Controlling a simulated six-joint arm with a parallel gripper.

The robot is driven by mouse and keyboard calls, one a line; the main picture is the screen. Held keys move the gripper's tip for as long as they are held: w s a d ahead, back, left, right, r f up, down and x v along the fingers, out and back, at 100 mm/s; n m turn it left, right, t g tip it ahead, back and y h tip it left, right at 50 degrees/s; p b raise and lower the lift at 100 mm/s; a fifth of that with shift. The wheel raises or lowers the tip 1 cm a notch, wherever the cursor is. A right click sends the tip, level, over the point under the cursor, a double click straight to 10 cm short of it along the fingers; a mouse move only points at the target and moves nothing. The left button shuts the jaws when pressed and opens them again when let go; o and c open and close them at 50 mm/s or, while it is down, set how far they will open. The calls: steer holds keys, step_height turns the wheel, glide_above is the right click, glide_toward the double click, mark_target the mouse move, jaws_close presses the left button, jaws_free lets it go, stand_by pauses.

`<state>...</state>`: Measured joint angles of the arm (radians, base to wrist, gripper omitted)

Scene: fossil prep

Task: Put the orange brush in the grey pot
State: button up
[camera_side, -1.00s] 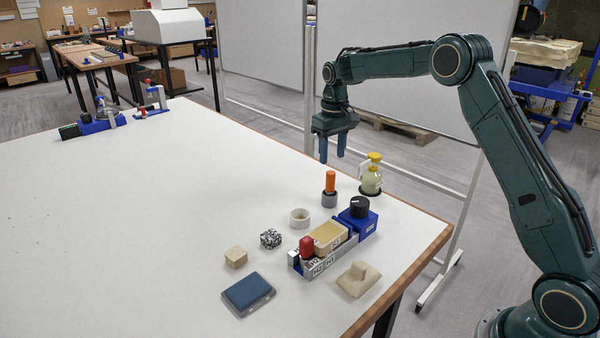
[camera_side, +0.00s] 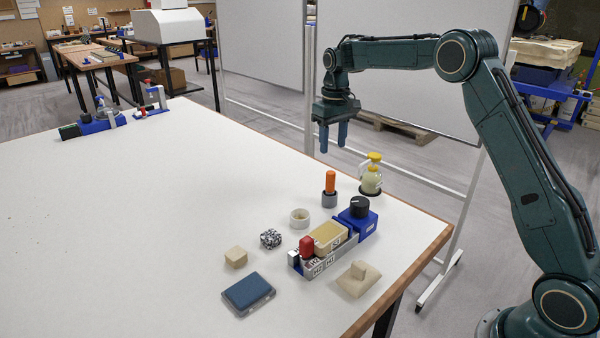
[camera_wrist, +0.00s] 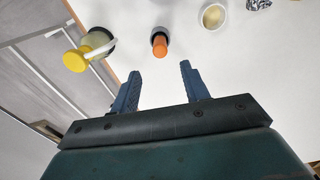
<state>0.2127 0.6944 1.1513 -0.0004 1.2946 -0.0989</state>
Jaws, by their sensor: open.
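The orange brush (camera_side: 330,181) stands upright in the grey pot (camera_side: 329,200) near the table's right edge. In the wrist view the brush (camera_wrist: 159,48) shows end-on, with the dark rim of the pot (camera_wrist: 159,32) around it. My gripper (camera_side: 333,148) is open and empty, pointing down above the brush and apart from it. In the wrist view the fingers of my gripper (camera_wrist: 158,75) are spread, with the brush beyond them and between their lines.
A yellow-topped spray bottle (camera_side: 371,176) stands close to the right of the pot.

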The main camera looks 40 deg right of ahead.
steer(key=s+a+r+t, duration=0.1)
steer(key=s+a+r, duration=0.4)
steer(key=s, duration=0.4)
steer(key=s+a+r+t, duration=0.2)
steer(key=s+a+r, duration=0.1)
steer(key=s+r, duration=0.5)
steer(key=s+a+f+t, duration=0.1)
steer(key=s+a+f, duration=0.1)
steer(key=s, duration=0.8)
steer(key=s+a+f+n+t, duration=0.1)
steer(key=s+a+f, duration=0.1)
steer(key=s, duration=0.8)
steer(key=shift+s+f+t, duration=0.3)
steer(key=shift+f, duration=0.3)
